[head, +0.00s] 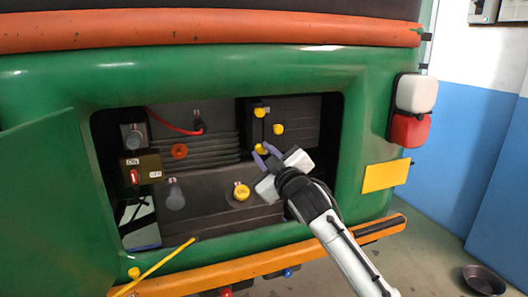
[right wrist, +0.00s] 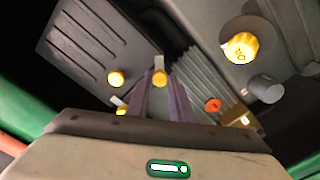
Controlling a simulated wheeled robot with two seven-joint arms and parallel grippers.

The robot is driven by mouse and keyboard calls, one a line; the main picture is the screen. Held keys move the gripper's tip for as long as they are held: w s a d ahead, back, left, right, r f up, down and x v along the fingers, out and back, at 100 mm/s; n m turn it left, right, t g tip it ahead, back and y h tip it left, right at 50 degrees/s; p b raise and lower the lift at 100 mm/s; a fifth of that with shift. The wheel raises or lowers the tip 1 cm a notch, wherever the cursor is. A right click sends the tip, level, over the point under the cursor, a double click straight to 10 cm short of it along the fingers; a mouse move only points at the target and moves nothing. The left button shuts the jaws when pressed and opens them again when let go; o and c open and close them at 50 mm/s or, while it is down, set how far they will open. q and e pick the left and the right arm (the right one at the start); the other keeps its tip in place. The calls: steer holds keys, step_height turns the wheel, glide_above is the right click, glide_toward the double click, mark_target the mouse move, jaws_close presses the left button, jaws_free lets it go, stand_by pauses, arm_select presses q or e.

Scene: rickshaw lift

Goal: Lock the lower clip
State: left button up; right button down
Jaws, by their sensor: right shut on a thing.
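The lower clip (head: 260,149) is a small yellow knob at the bottom edge of the dark box on the right of the open rear bay. My right gripper (head: 262,152) reaches in from the lower right, its two purple fingers shut on this clip. In the right wrist view the fingers (right wrist: 160,90) come together at the yellow clip (right wrist: 159,77), and they hide part of it. An upper yellow clip (head: 259,112) and a yellow knob (head: 278,129) sit above on the same box. My left gripper is not in view.
The bay holds a yellow knob (head: 241,191), an orange knob (head: 179,151), a red cable (head: 172,124) and a switch box (head: 141,168). The green door (head: 55,210) stands open at left. An orange bumper (head: 240,268) runs below. A metal bowl (head: 483,279) lies on the floor.

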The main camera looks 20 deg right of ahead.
steer(key=n, duration=0.4)
steer(key=shift+n, duration=2.2)
steer(key=c, duration=1.6)
jaws_free()
steer(key=shift+o, duration=0.2)
steer(key=s+b, duration=0.1)
steer(key=s, duration=0.9)
steer(key=shift+s+d, duration=0.15)
steer(key=shift+d, duration=0.05)
